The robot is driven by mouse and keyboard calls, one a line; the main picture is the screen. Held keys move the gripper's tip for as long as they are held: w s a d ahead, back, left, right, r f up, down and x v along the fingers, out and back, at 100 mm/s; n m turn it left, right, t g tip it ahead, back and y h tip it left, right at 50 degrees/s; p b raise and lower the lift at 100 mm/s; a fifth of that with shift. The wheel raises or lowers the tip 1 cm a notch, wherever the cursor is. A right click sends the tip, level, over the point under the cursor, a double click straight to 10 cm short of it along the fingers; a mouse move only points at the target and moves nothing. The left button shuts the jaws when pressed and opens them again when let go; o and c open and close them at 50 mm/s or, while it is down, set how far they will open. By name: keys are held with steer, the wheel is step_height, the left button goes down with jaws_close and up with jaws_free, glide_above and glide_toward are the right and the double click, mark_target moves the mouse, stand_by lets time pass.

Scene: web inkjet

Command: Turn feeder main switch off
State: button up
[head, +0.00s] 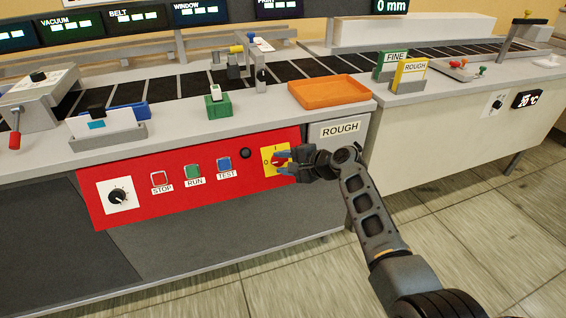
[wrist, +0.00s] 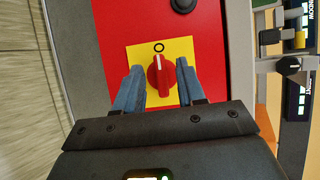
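The main switch is a red rotary knob (head: 277,161) on a yellow plate (head: 268,168) at the right end of the red panel. In the wrist view the knob (wrist: 160,76) sits in the middle of the yellow plate (wrist: 140,54). Its white pointer line faces the O mark above it. My gripper (head: 285,170) is at the switch, reaching in from the right. In the wrist view its two blue-grey fingers (wrist: 159,84) stand apart, one on each side of the knob, and do not grip its handle. The fingers partly cover the plate.
The red panel (head: 225,198) also carries STOP (head: 159,179), RUN (head: 193,171) and TEST (head: 224,165) buttons, a black button (head: 245,152) and a black dial (head: 118,196). An orange tray (head: 330,92) lies on the counter above. The floor at right is free.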

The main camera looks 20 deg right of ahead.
steer(key=p+v, duration=0.1)
steer(key=v, duration=0.6)
steer(key=shift+s, duration=0.2)
steer(key=shift+d, duration=0.15)
steer(key=s+f+n+h, duration=0.2)
steer(key=s+f, duration=0.4)
steer(key=s, duration=0.5)
steer(key=s+f+n+h, duration=0.1)
steer(key=s+f+h, duration=0.2)
steer(key=s+f, duration=0.5)
steer(key=s+r+n+h, duration=0.1)
steer(key=s+r+n, duration=0.1)
steer(key=s, duration=1.1)
steer(key=s+a+r+n+t, duration=0.2)
steer(key=s+r+n, duration=0.2)
steer(key=s+r, duration=0.7)
steer(key=s+a+r+n+t, duration=0.1)
steer(key=s+r+n, duration=0.4)
steer(key=s+r, duration=0.6)
steer(key=shift+s+a+t+h+p, duration=0.3)
steer(key=shift+s+a+t+h, duration=0.1)
steer(key=shift+s+a, duration=0.05)
